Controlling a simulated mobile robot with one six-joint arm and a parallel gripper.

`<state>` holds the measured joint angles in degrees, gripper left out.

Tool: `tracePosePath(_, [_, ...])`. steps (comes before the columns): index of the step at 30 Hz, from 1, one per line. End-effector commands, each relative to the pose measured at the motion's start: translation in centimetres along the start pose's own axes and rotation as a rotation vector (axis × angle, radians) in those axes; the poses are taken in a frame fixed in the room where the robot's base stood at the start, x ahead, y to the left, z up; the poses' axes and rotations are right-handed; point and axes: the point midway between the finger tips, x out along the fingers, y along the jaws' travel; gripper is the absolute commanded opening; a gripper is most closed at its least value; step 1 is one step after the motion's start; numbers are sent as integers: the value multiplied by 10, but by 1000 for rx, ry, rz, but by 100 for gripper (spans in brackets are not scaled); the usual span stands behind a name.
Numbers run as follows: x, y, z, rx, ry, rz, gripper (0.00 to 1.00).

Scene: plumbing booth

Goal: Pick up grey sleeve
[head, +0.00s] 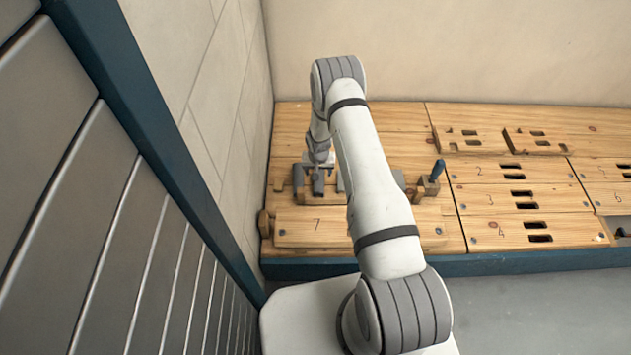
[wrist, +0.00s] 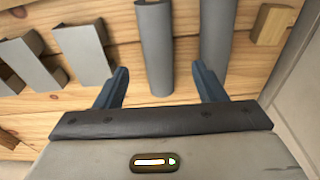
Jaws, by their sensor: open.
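In the wrist view my gripper (wrist: 160,68) is open, with its two blue fingers spread apart. A grey cylindrical sleeve (wrist: 155,45) lies between the finger lines, with a gap visible on each side. A second grey cylinder (wrist: 218,35) lies close by the right finger, which partly overlaps it; I cannot tell whether they touch. In the head view my gripper (head: 320,163) is at the back left of the wooden bench, small and partly unclear, above a grey piece (head: 318,184). My arm hides part of the bench there.
Grey angular pieces (wrist: 84,50) lie to the left in the wrist view, and a small wood block (wrist: 272,24) lies at the right. In the head view a tiled wall (head: 235,140) stands close at left. A blue-handled clamp (head: 433,175) and numbered boards (head: 520,200) are at right.

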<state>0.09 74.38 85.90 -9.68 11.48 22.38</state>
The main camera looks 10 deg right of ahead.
Motion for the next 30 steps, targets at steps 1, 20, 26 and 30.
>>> tracePosePath(1, [8,0,0,1,-1,0,64])
tracePosePath(20, [63,3,-5,1,0,1,64])
tracePosePath(26, [63,3,-5,1,-1,1,54])
tracePosePath(30, [63,3,-5,2,0,1,42])
